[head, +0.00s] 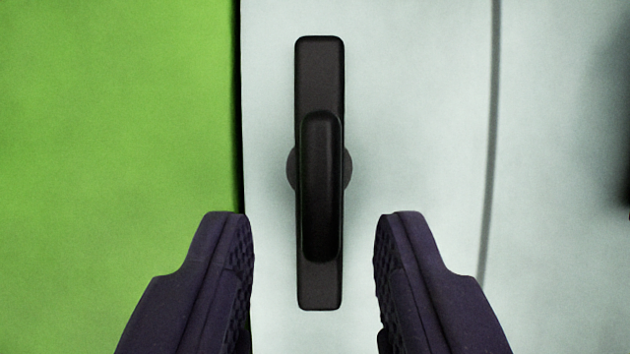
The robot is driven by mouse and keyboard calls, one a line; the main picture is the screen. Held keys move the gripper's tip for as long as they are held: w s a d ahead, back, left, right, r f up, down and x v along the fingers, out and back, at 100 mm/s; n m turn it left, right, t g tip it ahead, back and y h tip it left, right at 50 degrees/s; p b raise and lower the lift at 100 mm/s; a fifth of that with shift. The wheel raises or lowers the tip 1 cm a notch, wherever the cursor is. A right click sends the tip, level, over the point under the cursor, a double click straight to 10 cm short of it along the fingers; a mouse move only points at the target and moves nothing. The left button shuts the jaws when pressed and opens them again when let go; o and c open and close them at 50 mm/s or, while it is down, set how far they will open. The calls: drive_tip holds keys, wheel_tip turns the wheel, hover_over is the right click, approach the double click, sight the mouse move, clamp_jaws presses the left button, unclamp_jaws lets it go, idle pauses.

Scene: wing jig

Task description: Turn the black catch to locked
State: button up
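The black catch (321,185) is in the middle of the head view, on a pale grey-white panel (420,120). It is a long upright bar with a raised rounded grip along its middle and lower part. A round dark base shows behind it on both sides. The bar runs up and down in the picture. My gripper (313,225) is open, with one dark purple finger on each side of the catch's lower part. Gaps show between both fingers and the catch. I see no locked or unlocked marking.
A bright green surface (110,120) fills the left side, with a dark edge between it and the panel. A thin grey seam (492,120) runs down the panel to the right. A dark blurred shape (622,120) is at the right edge.

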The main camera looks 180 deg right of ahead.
drive_tip(key=shift+w+f, duration=0.3)
drive_tip(key=shift+f, duration=0.15)
drive_tip(key=shift+w+f, duration=0.15)
drive_tip(key=shift+w, duration=0.05)
drive_tip(key=shift+s, duration=0.1)
clamp_jaws()
drive_tip(key=shift+d, duration=0.1)
